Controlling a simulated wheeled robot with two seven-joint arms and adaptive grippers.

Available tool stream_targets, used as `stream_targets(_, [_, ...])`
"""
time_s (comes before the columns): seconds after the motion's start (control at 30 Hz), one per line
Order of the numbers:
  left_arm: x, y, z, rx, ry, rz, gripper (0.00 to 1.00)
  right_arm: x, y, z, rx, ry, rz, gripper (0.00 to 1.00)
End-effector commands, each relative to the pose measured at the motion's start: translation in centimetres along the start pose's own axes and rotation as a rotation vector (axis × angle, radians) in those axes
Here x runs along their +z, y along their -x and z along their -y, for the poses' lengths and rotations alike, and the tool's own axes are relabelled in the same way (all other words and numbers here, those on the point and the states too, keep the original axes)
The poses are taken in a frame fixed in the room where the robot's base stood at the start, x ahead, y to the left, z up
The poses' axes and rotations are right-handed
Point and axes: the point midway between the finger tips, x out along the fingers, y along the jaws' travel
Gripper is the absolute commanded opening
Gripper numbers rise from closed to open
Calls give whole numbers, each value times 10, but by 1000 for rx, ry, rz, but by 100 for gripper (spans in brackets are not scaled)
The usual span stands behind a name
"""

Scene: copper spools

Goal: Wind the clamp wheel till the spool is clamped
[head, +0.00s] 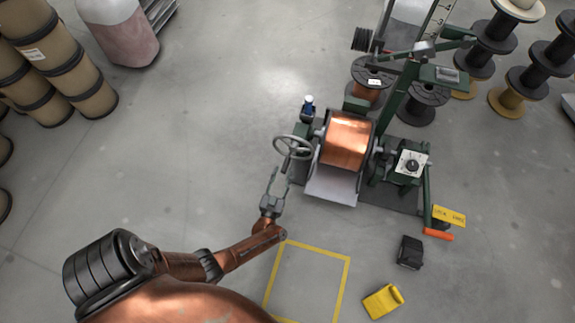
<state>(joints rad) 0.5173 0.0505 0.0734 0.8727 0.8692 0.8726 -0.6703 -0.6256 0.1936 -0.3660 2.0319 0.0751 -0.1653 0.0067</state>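The copper spool (347,140) sits in the green winding machine, between its left and right supports. The grey clamp wheel (294,147) is a spoked handwheel on the machine's left side. Whether the spool is clamped tight cannot be told from here. My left gripper (280,175) points up at the wheel from below, with its two fingers spread apart. Its tips are close to the lower rim; whether they touch it is unclear. Nothing shows between the fingers. My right gripper is out of view.
A control box with a dial (411,163) is on the machine's right. A yellow tag (449,216), a black block (409,252) and a yellow object (383,301) are at lower right. A yellow floor square (347,275) is empty. Floor at upper left centre is clear.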

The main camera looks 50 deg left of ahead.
Motion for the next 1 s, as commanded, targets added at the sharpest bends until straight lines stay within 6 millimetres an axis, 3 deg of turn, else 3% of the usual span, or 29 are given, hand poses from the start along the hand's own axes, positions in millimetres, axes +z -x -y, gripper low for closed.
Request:
stream_targets(0.3, [3,-42,0,1,-1,2,36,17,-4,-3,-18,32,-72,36])
stream_targets(0.67, [0,-48,0,2,1,1,36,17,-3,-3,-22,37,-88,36])
stream_targets(1.0, [1,-48,0,2,0,1,13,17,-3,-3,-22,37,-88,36])
